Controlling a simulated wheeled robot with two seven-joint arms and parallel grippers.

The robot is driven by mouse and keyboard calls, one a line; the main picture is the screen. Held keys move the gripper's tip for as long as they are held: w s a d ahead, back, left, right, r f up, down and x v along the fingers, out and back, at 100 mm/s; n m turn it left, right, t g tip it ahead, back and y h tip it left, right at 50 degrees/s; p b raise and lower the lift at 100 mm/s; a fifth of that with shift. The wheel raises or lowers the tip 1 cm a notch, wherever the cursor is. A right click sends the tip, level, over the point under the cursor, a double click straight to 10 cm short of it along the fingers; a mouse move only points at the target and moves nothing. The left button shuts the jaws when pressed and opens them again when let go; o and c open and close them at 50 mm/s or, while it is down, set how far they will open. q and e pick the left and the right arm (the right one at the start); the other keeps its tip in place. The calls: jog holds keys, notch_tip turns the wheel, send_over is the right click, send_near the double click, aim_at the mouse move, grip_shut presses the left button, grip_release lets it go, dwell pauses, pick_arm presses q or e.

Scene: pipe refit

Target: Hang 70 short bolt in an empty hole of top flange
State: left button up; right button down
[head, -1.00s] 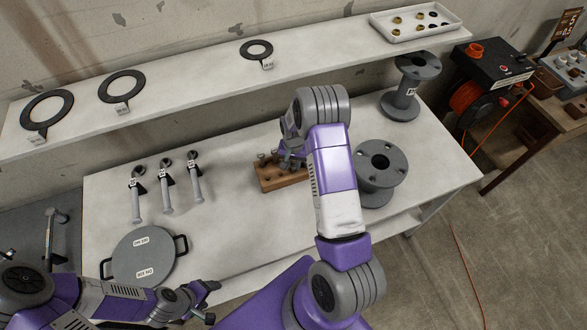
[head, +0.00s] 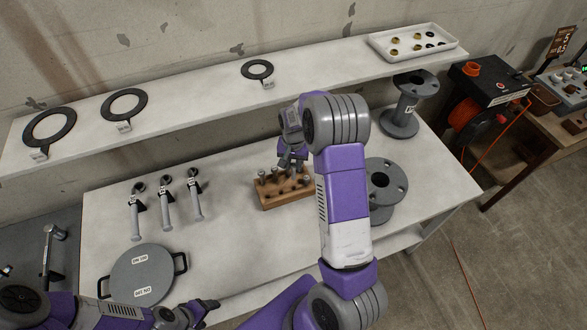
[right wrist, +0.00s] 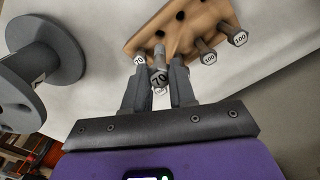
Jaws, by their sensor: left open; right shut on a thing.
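My right gripper (head: 291,160) is over the wooden bolt block (head: 272,202) in the head view. In the right wrist view its fingers (right wrist: 159,88) are shut on a bolt marked 70 (right wrist: 158,76), its head towards the camera. Whether the bolt's tip is clear of the block cannot be told. Another bolt marked 70 (right wrist: 139,60) is just left of it; two marked 100 (right wrist: 237,38) stand to the right. A grey flanged spool (head: 388,180) stands on the table, with holes in its upper flange, partly behind my right arm. My left gripper (head: 205,308) is open and empty near the table's front edge.
A second spool (head: 405,102) stands at the back right. Several wrench-like tools (head: 165,205) and a round lidded plate with handles (head: 142,275) lie at the left. The shelf (head: 190,98) above holds black rings and a white tray (head: 412,55).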

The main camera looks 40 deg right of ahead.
jog(key=shift+r+p, duration=1.55)
jog(key=shift+r, duration=0.8)
